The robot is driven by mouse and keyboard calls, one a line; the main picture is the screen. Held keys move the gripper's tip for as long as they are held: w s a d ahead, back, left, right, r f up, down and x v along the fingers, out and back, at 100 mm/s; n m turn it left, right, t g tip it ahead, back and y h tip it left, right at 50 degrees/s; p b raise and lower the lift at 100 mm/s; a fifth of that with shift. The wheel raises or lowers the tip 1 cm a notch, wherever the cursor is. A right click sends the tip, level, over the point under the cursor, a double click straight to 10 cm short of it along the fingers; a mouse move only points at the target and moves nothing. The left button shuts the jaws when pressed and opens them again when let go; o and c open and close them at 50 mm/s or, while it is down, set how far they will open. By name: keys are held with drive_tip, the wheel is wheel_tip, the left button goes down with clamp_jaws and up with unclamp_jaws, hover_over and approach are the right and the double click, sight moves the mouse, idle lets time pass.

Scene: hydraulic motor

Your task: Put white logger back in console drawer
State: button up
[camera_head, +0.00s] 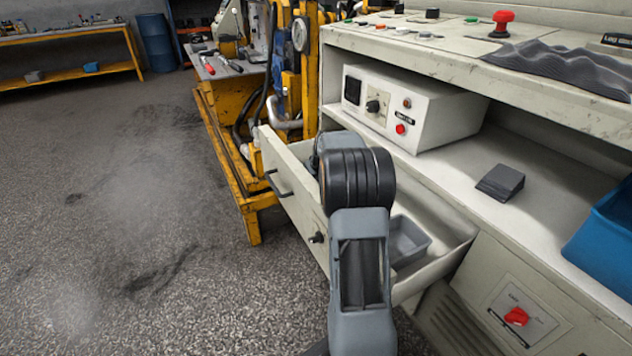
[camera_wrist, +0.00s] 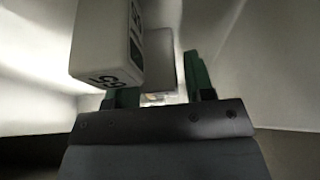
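The console drawer (camera_head: 292,190) is pulled open, and my arm reaches down over it in the head view. My gripper is hidden behind my own wrist there. In the wrist view my gripper (camera_wrist: 160,78) shows two green fingers standing apart. A white box with a dark panel and black marking, apparently the white logger (camera_wrist: 102,45), is at the upper left and covers part of the left finger. It does not appear to be between the fingers. A plain grey surface shows beyond the finger gap. Whether the box touches the left finger or the drawer floor cannot be told.
A grey bin (camera_head: 408,240) sits in the drawer's right part. Above are a white control box (camera_head: 440,115) and a dark grey wedge (camera_head: 500,182) on the console shelf. A blue bin (camera_head: 605,235) is at the right edge. A yellow frame (camera_head: 225,150) stands left of the drawer.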

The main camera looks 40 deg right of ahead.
drive_tip(key=shift+o, duration=0.7)
drive_tip(key=shift+r, duration=0.35)
drive_tip(key=p+v, duration=0.4)
drive_tip(key=v, duration=0.7)
drive_tip(key=shift+s+r+p, duration=0.15)
drive_tip(key=shift+r+p, duration=0.15)
drive_tip(key=shift+p, duration=0.1)
drive_tip(key=shift+a, duration=0.1)
